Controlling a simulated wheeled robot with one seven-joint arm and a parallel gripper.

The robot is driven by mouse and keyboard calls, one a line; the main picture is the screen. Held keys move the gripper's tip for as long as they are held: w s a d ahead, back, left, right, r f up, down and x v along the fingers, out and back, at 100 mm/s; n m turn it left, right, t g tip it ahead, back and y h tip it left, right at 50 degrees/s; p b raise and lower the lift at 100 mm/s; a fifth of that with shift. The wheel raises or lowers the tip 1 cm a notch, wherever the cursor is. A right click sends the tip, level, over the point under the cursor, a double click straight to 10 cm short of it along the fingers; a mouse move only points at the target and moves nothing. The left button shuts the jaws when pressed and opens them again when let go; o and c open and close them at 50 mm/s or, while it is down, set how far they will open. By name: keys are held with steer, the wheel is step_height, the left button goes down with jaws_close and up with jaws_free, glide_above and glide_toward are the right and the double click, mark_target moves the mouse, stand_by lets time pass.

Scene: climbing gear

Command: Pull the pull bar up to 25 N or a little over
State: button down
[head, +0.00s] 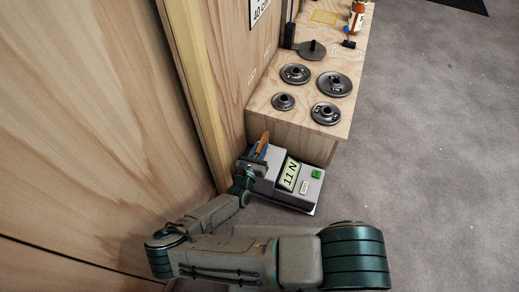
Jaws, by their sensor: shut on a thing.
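A grey force-gauge box (308,190) sits low on the floor against the front of the wooden bench. Its pale green display (290,175) reads 11 N. A green button (317,174) and a small white button (304,187) are on its top. My gripper (259,153) is at the left end of the box, shut on an orange-brown bar, which I take for the pull bar (264,142). Only the upper part of the bar shows; its lower part and its link to the box are hidden by my gripper.
The wooden bench (300,134) behind the box holds several dark round weights, a dark disc (312,50) and an orange bottle (356,17). A plywood wall (90,120) with a vertical post (197,90) stands close on the left. Grey floor (430,150) is clear on the right.

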steer(key=shift+d+r+p, duration=0.1)
steer(key=shift+r+p, duration=0.5)
steer(key=shift+r, duration=0.15)
steer(key=shift+f, duration=0.15)
stand_by(0.4)
steer(key=shift+f+b, duration=1.15)
steer(key=shift+f, duration=0.55)
steer(key=c, duration=1.1)
jaws_free()
steer(key=p+v, duration=0.3)
steer(key=v, duration=1.1)
steer(key=shift+w, duration=0.1)
